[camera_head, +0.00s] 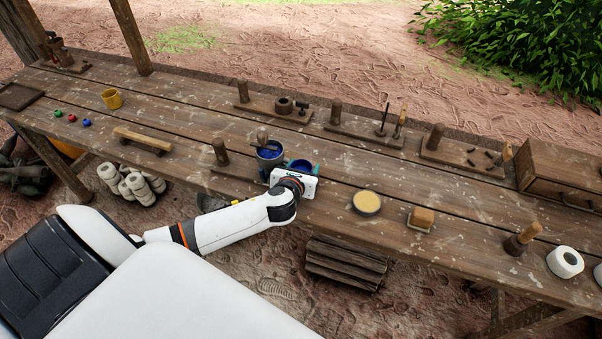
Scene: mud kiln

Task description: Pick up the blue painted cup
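Two blue vessels stand close together near the front middle of the workbench (335,210). The right one, a small cup with a blue inside (300,165), looks like the blue painted cup; its lower part is hidden by my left gripper. The left one is a taller dark blue pot (270,157) with a brush or stick in it. My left gripper (301,172) reaches in from the left, right at the near side of the small cup. Its fingers are hidden behind its white body, so I cannot tell whether they are open or touch the cup. My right gripper is out of view.
A yellow cup (111,98) and a wooden-handled tool (143,140) are at left. Wooden tool stands line the back. A round tin (367,203), a small block (423,218) and a white roll (565,262) lie to the right. Bare planks surround the tin.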

